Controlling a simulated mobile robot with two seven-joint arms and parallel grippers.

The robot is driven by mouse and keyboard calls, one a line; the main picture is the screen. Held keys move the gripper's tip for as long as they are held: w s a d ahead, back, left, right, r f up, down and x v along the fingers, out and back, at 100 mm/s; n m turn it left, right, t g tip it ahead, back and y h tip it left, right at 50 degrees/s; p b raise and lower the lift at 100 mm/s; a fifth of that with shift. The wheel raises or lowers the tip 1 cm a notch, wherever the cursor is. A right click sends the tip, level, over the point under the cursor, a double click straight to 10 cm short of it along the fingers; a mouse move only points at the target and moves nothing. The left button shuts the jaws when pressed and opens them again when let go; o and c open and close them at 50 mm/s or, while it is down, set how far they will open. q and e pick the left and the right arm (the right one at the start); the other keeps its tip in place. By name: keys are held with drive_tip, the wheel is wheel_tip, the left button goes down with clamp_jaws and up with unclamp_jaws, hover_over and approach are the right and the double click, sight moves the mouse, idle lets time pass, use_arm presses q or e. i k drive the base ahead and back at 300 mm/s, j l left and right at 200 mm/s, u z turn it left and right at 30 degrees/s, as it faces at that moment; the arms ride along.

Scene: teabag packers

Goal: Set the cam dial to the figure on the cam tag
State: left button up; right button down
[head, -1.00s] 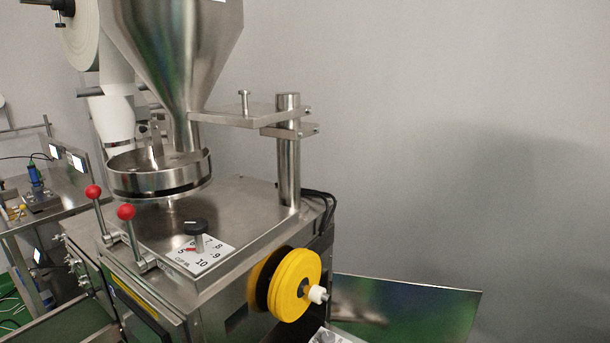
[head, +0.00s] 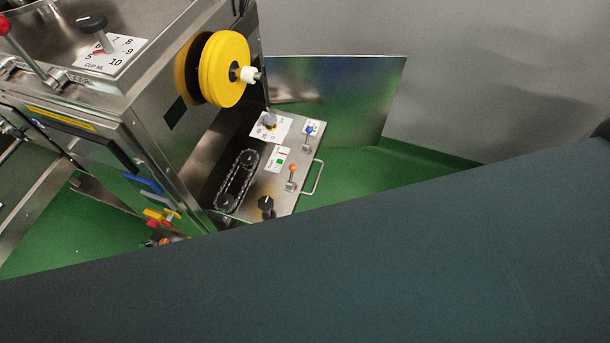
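A small grey-topped dial (head: 269,120) stands on a white numbered plate (head: 266,131) on the low steel panel beside the machine. Its figures and pointer are too small to read. A white card (head: 278,158) with a green and a red mark lies just below it; I cannot tell whether this is the cam tag. A black knob (head: 266,203) sits lower on the same panel. Another black-topped dial (head: 92,24) stands on a larger plate with figures including 5 to 10 and lettering like "CUP ML" (head: 117,57). Neither gripper is in view.
A yellow wheel (head: 225,69) juts out above the panel. A chain on sprockets (head: 238,181), a blue-topped lever (head: 308,133), an orange-topped lever (head: 292,174) and a handle (head: 314,178) are nearby. A large dark flat surface (head: 400,260) covers the foreground.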

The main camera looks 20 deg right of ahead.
sight(269, 119)
drive_tip(key=l, duration=0.5)
drive_tip(key=i+l+z, duration=0.15)
drive_tip(key=l, duration=0.35)
drive_tip(key=i+l+u, duration=0.1)
drive_tip(key=u, duration=0.4)
drive_tip(key=i+l+u, duration=0.15)
drive_tip(key=u, duration=0.35)
drive_tip(key=l+u, duration=0.15)
drive_tip(key=u, duration=0.3)
drive_tip(key=i+l+u, duration=0.1)
drive_tip(key=l+u, duration=0.15)
drive_tip(key=u, duration=0.25)
drive_tip(key=l, duration=0.9)
drive_tip(key=l+z, duration=0.2)
drive_tip(key=l, duration=0.25)
drive_tip(key=i+l+z, duration=0.1)
drive_tip(key=l+z, duration=0.15)
drive_tip(key=l, duration=0.15)
